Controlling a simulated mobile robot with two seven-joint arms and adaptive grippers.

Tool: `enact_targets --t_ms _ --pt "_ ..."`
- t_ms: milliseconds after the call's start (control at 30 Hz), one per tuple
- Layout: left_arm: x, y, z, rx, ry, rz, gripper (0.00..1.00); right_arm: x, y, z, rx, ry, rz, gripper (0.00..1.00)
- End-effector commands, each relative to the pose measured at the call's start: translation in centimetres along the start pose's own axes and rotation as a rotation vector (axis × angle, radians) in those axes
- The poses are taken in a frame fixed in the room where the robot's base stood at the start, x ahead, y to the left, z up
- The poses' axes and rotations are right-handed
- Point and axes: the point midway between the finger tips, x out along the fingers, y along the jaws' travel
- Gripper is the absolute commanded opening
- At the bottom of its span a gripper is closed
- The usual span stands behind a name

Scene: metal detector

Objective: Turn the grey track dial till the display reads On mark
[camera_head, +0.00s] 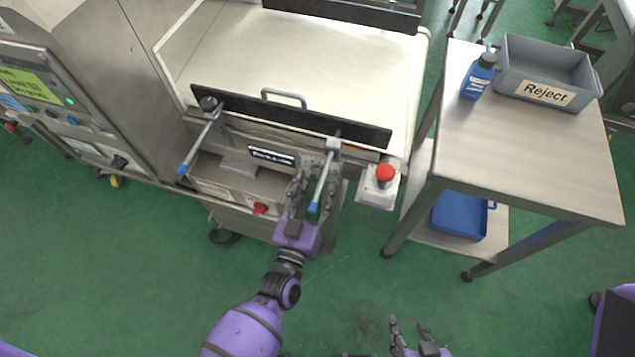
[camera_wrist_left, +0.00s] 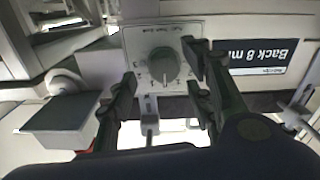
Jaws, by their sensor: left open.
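The grey track dial (camera_wrist_left: 163,65) is a round knob on a light plate with printed numbers, in the left wrist view. The display (camera_wrist_left: 258,58) beside it is upside down there and reads "Back 8 m", its end cut off; it also shows in the head view (camera_head: 272,157). My left gripper (camera_wrist_left: 163,82) is open, its fingers on either side of the dial with gaps visible between. In the head view my left gripper (camera_head: 305,185) is at the conveyor's front, hiding the dial. My right gripper (camera_head: 410,325) is open and empty at the bottom edge.
Blue-tipped clamp levers (camera_head: 200,140) and (camera_head: 325,178) stick out near the display. A red stop button (camera_head: 385,174) is to the right. A side table (camera_head: 530,165) holds a blue bottle (camera_head: 478,77) and a grey Reject bin (camera_head: 545,72). Green floor is clear in front.

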Motion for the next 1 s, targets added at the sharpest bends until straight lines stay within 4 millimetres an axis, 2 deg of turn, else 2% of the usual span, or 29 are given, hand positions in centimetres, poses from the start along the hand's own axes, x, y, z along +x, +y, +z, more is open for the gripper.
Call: enact_targets --t_ms 133,433,733,1000 --pt "1.1 0.0 0.0 0.001 -0.001 0.0 0.47 0.0 0.1 -0.2 -0.001 0.003 0.001 0.4" --pt "1.3 0.0 0.1 0.001 -0.002 0.0 0.45 0.4 0.0 -0.9 -0.004 0.017 -0.002 0.4" --pt "1.3 0.1 0.0 0.0 -0.001 0.001 0.06 0.5 0.0 -1.1 -0.005 0.02 -0.002 0.4" --pt "1.3 0.2 0.0 -0.028 -0.001 0.003 0.05 0.2 0.1 -0.5 -0.004 0.01 0.0 0.4"
